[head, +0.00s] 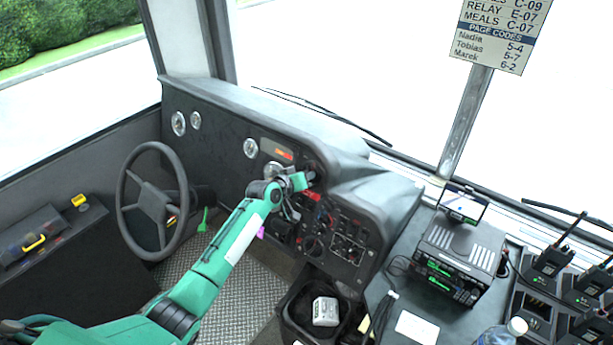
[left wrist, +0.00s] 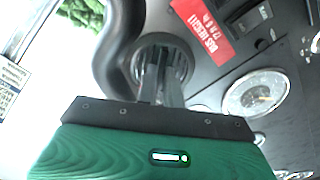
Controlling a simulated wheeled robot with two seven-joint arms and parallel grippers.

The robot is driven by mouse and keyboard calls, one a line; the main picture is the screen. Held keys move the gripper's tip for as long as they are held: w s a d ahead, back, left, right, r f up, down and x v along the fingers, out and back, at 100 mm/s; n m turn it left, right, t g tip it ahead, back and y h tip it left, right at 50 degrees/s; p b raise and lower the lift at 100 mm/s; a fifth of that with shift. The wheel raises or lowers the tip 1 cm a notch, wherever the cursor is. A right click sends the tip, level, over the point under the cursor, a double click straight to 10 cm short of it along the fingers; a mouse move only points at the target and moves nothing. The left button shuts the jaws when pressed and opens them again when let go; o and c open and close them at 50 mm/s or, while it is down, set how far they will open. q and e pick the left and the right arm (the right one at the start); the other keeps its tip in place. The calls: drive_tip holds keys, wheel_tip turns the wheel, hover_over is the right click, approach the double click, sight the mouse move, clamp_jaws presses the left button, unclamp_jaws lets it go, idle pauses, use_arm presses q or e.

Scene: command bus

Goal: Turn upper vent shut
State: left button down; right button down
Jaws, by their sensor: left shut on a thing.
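The upper vent (left wrist: 182,62) is a dark round outlet with slats on the dash. In the left wrist view it sits straight ahead of my left gripper (left wrist: 161,75), whose fingers reach its face and cover its middle. My left gripper also shows in the head view (head: 309,177), at the upper part of the driver's dash, where the hand hides most of the vent. The two fingers are close together and shut on the middle of the vent. What they grip, and the angle of the slats, cannot be made out clearly. My right gripper is not seen.
A red label (left wrist: 204,30) and a white gauge (left wrist: 257,93) sit near the vent. The steering wheel (head: 153,202) stands left of my arm. The switch panel (head: 345,235) lies below right, with a radio unit (head: 455,262) and an open bin (head: 297,318) farther right and below.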

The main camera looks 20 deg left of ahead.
use_arm(q)
drive_tip(key=c, duration=1.5)
unclamp_jaws()
drive_tip(key=shift+c, duration=0.2)
drive_tip(key=b+v, duration=0.2)
drive_tip(key=v, duration=1.1)
drive_tip(key=shift+s+a, duration=0.2)
drive_tip(key=shift+s, duration=0.15)
